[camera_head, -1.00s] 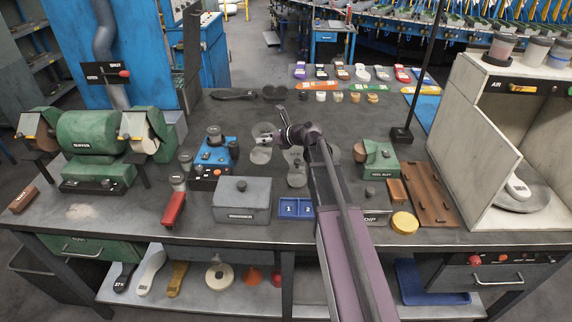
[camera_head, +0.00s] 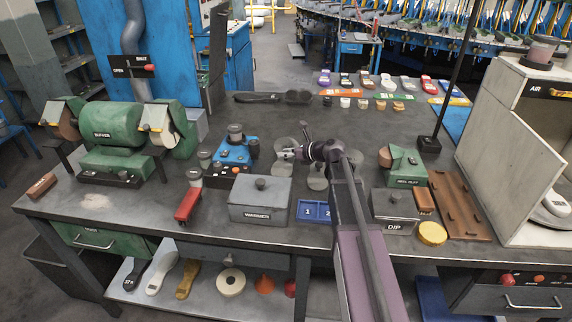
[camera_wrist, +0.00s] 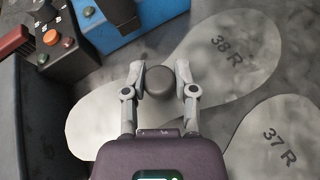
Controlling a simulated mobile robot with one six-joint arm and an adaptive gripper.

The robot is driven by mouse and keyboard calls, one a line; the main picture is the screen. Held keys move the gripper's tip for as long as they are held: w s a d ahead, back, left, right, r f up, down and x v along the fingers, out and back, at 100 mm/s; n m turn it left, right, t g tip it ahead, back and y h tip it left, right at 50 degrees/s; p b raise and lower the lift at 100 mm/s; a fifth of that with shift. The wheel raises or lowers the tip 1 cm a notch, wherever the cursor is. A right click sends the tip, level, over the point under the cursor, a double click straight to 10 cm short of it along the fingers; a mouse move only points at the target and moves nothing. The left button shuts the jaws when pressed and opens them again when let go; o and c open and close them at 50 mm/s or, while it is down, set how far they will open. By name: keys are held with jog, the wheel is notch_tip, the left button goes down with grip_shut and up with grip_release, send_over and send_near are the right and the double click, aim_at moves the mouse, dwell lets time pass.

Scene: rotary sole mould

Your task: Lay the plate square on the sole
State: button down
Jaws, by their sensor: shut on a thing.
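My gripper (camera_wrist: 160,84) has its two fingers on either side of a dark round knob (camera_wrist: 160,79), shut on it. The knob sits over a flat grey sole-shaped plate marked 38 R (camera_wrist: 236,45), which runs from upper right to lower left under my fingers. I cannot tell whether this plate is raised off the bench. A second plate marked 37 R (camera_wrist: 273,140) lies beside it at the lower right. In the head view my gripper (camera_head: 288,154) is over the pale plates, small and partly hidden by my arm. I cannot make out which sole the task means.
A blue device (camera_head: 235,150) and a grey warmer box (camera_head: 260,201) stand left of the plates. Several soles (camera_head: 160,272) lie on the lower shelf.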

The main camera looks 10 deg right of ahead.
aim_at(288, 161)
jog(key=shift+f+b, duration=1.9)
jog(key=shift+f, duration=0.1)
jog(key=shift+c, duration=2)
grip_release()
jog(key=shift+r, duration=0.25)
jog(key=p+v, duration=0.4)
jog(key=v, duration=0.6)
jog(key=shift+s+d+r, duration=0.15)
jog(key=shift+s, duration=0.05)
jog(key=shift+s+d+r+p, duration=0.2)
jog(key=shift+s+d+p, duration=0.1)
jog(key=shift+s+d, duration=0.2)
